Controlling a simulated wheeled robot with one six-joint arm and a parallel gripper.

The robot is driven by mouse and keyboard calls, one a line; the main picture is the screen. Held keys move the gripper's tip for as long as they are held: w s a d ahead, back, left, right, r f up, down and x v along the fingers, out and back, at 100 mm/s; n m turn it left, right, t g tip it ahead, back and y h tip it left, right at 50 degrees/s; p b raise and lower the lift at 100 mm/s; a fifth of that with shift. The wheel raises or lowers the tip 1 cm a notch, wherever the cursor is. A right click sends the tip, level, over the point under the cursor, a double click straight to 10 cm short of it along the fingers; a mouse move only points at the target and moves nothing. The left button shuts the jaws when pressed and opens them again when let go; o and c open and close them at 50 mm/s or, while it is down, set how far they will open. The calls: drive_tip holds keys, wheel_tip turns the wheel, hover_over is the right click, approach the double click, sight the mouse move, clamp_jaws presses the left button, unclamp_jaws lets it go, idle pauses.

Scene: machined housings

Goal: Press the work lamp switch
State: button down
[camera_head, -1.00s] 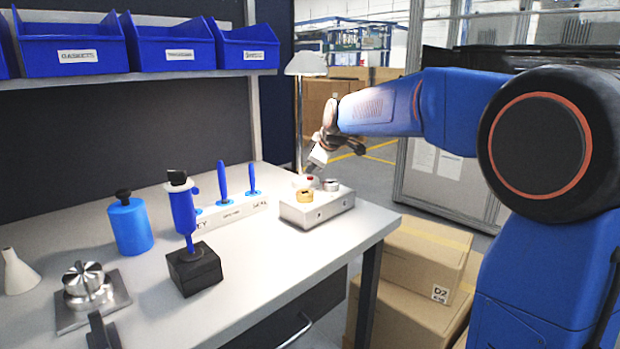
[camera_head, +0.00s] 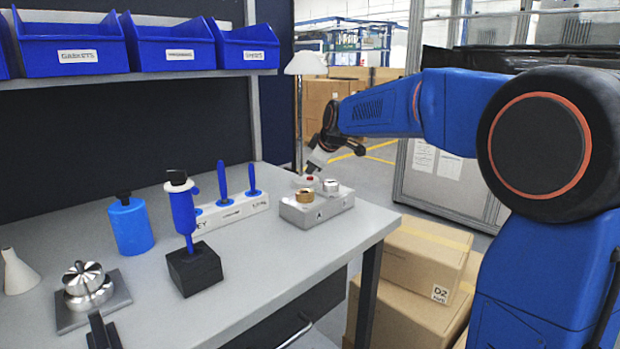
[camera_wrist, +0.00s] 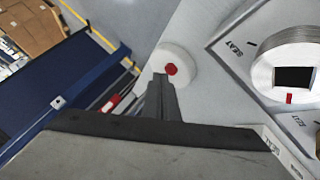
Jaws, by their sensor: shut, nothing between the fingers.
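The work lamp (camera_head: 305,65) stands at the far right corner of the bench, with a white shade on a thin pole. Its round white base shows in the wrist view (camera_wrist: 186,58) with a red switch button (camera_wrist: 172,69) on top; in the head view the red button (camera_head: 309,179) is small. My gripper (camera_head: 313,166) is shut and empty, pointing down just above the base. In the wrist view my fingertips (camera_wrist: 160,79) overlap the base's edge beside the red button. I cannot tell whether they touch it.
A grey block with a brass and a steel round part (camera_head: 316,208) sits close in front of the lamp base. A white rack with blue-handled tools (camera_head: 232,211) is to its left. A shelf with blue bins (camera_head: 174,45) hangs behind.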

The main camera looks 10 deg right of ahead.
drive_tip(key=shift+r, duration=0.15)
drive_tip(key=shift+r, duration=2.95)
drive_tip(key=shift+s, duration=0.1)
